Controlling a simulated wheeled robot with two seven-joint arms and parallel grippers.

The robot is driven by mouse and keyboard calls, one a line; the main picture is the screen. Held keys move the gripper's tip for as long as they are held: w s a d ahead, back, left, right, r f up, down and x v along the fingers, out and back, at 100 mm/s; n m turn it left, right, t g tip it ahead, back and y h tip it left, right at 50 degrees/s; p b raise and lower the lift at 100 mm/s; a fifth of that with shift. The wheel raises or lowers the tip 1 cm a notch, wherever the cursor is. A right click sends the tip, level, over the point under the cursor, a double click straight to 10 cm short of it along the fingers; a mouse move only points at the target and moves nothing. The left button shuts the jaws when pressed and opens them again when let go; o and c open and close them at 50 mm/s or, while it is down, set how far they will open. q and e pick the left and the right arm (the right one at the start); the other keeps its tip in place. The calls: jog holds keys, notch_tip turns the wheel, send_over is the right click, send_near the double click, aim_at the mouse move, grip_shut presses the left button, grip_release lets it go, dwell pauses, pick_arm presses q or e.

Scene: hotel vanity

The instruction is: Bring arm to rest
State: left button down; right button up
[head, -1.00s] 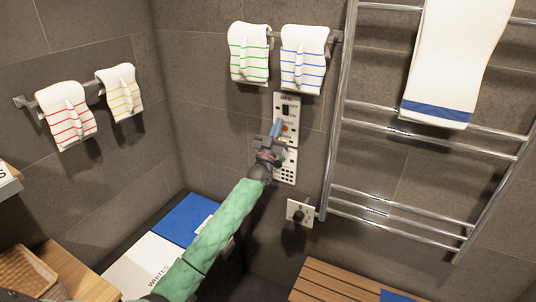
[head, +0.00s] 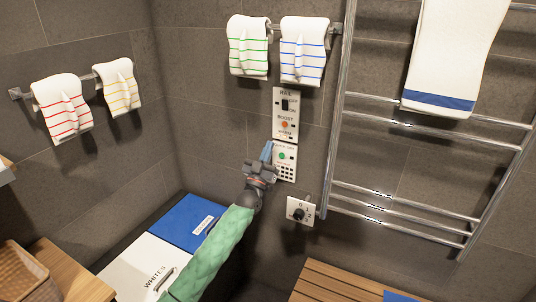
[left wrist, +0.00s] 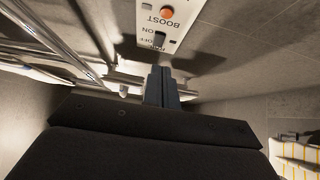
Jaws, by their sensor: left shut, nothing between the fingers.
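My left gripper (head: 266,153) is shut and empty, in front of the wall just left of the lower wall panel (head: 285,163). Its green-sleeved arm comes up from the bottom of the head view. In the left wrist view its closed fingers (left wrist: 161,88) point toward the wall, below the upper switch panel (left wrist: 167,18). That panel also shows in the head view (head: 286,115), with a rail switch and an orange boost button. The lower panel has a green button and a grille. My right gripper is not in view.
A heated towel rail (head: 400,127) with a white towel (head: 450,60) stands at right. A wall dial (head: 300,210) is below the panels. Striped towels (head: 303,50) hang above. Blue (head: 188,222) and white (head: 140,265) bin lids lie under my arm. A wooden bench (head: 335,283) is at lower right.

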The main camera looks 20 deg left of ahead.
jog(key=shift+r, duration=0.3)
